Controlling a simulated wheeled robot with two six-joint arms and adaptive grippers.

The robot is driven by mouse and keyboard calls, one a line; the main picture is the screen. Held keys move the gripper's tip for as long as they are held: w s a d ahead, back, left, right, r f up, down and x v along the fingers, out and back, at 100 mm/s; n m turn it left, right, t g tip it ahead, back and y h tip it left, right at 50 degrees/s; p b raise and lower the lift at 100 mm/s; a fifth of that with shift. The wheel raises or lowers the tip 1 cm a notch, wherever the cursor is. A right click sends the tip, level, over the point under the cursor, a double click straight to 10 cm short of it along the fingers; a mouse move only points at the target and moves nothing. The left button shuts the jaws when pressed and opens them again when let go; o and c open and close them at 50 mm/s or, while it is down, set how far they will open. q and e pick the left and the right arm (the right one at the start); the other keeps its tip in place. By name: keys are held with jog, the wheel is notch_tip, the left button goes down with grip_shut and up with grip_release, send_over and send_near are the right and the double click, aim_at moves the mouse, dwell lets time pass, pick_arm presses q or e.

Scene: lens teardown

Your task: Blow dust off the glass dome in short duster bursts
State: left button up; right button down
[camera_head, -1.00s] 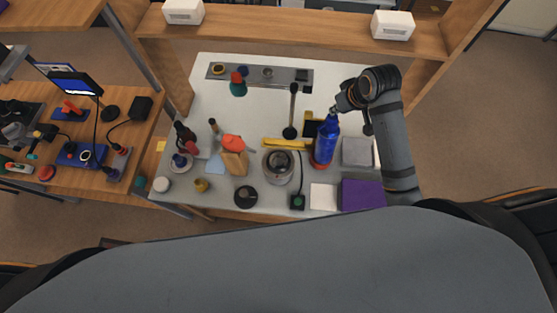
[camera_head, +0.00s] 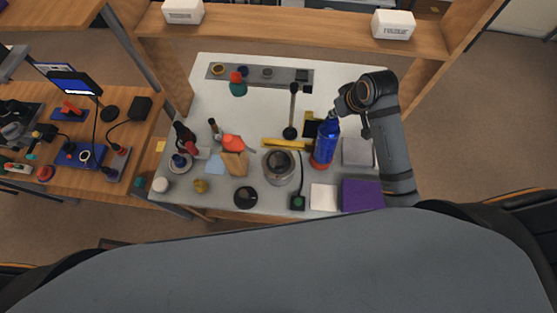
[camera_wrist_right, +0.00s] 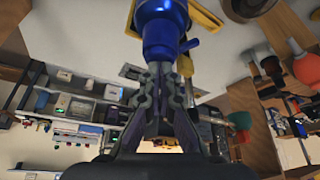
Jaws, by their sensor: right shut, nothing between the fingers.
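The blue duster can (camera_head: 325,148) stands upright with a red base at the right of the work table. Its blue top also shows close up in the right wrist view (camera_wrist_right: 160,28). My right gripper (camera_head: 334,114) is at the top of the can, coming from the upper right. In the right wrist view its fingers (camera_wrist_right: 166,78) are together just at the can's top; they hold nothing. The glass dome appears to be the dark round top on the silver round holder (camera_head: 279,168), left of the can. Dust on it is too small to tell. My left gripper is out of view.
A grey box (camera_head: 357,152), a purple box (camera_head: 362,195) and a white pad (camera_head: 323,197) lie right of the holder. A yellow bar (camera_head: 285,143) and a black stand (camera_head: 291,115) are behind it. The table's back middle (camera_head: 255,110) is clear.

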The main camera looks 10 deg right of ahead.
dwell(0.6)
jog(key=shift+r+p, duration=0.45)
jog(key=shift+r, duration=1.05)
jog(key=shift+f, duration=0.1)
dwell(1.8)
jog(key=shift+f+b, duration=0.5)
jog(key=shift+f, duration=1)
jog(key=shift+r, duration=0.1)
jog(key=shift+r+p, duration=0.7)
jog(key=shift+r, duration=0.8)
